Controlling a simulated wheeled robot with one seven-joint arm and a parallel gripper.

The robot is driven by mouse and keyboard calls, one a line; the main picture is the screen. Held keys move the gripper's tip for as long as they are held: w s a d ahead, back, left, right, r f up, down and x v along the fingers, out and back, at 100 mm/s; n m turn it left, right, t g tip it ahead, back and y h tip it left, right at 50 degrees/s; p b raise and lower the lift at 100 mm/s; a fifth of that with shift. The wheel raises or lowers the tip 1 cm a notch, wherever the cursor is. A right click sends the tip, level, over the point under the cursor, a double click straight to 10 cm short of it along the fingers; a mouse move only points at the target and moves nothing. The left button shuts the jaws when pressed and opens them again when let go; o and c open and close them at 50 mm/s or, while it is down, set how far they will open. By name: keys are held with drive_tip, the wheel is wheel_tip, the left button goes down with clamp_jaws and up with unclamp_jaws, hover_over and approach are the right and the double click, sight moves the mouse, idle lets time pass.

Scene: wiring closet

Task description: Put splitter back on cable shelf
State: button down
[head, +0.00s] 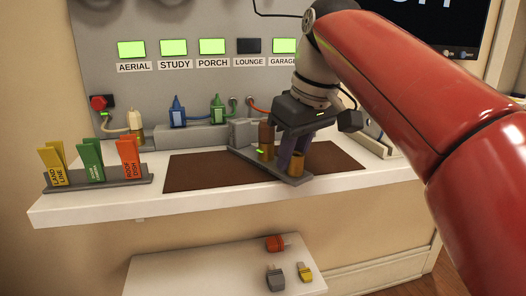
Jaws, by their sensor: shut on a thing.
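The splitter (297,177) seems to be the dark grey wedge-shaped piece with brass sockets at the right part of the brown mat. A brown plug (266,135) stands upright in its left socket, beside a small green light. My gripper (292,148) points down over the splitter, its purplish fingers close together between the brass sockets. It is shut on a part that the fingers mostly hide. I cannot tell whether the splitter touches the mat. The lower white shelf (180,275) may be the cable shelf.
The brown mat (205,172) lies on the white upper shelf (105,207). A rack with coloured cards (92,160) stands at its left. The LOUNGE display (248,46) is dark.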

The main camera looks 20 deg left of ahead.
drive_tip(key=shift+r+p, duration=0.7)
wheel_tip(320, 180, up, 4)
drive_tip(key=p, duration=0.4)
drive_tip(key=shift+r, duration=0.15)
wheel_tip(320, 180, up, 2)
drive_tip(key=shift+r, duration=0.1)
drive_tip(key=shift+s+d, duration=0.1)
idle(0.5)
